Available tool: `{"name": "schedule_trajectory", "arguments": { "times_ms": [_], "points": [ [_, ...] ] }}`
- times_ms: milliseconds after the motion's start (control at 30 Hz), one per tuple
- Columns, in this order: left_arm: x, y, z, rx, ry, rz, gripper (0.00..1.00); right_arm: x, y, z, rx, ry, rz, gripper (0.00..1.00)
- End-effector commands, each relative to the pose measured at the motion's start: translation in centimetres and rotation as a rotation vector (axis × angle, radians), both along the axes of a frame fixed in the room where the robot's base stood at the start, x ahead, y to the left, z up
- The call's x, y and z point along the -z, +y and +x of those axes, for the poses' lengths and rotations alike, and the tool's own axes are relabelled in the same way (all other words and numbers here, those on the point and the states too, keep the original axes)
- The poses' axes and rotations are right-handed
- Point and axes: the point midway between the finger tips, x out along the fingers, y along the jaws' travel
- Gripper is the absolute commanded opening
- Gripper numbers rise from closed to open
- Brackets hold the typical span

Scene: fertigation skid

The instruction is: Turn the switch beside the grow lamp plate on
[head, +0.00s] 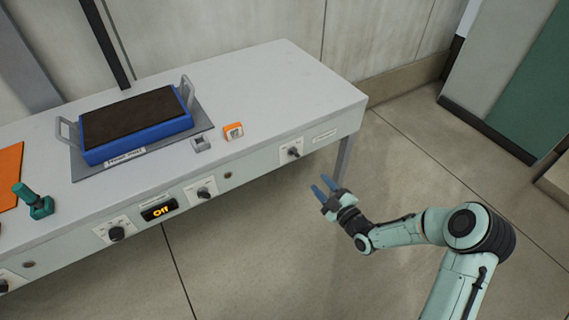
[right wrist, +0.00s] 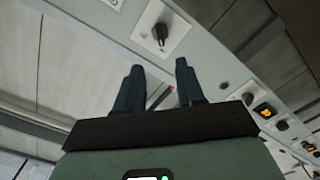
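A dark rotary switch (head: 293,152) on a white plate sits on the bench's front panel near its right end. A small label plate (head: 325,135) is just right of it; its lettering is too small to read, so I cannot confirm it is the grow lamp plate. In the right wrist view a dark rotary switch (right wrist: 160,33) is ahead of the fingers. My right gripper (head: 322,185) is open and empty, in front of the panel and apart from the switch. Its two fingers (right wrist: 158,75) are spread in the right wrist view. My left gripper is not in view.
Other rotary switches (head: 204,193) (head: 116,233) and a display (head: 158,210) reading "Off" are further left on the panel. A blue tray (head: 140,146), an orange-and-white block (head: 233,131) and a green-handled item (head: 38,206) are on top. Floor in front is clear.

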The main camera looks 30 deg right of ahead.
Motion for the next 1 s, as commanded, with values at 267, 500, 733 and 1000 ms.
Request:
{"name": "schedule_trajectory", "arguments": {
  "times_ms": [267, 500, 733, 1000],
  "points": [
    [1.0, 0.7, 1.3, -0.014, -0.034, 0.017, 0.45, 0.1, 0.4, 4.3, -0.001, -0.003, 0.002, 0.38],
    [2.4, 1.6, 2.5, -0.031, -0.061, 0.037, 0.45, 0.2, 0.8, 9.3, -0.001, 0.000, 0.004, 0.38],
    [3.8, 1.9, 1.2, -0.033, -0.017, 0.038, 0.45, 0.1, 1.0, 12.3, 0.000, 0.002, 0.005, 0.38],
    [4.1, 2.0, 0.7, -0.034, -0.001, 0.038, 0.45, 0.0, 1.1, 13.1, 0.001, 0.004, 0.004, 0.38]
  ]
}}
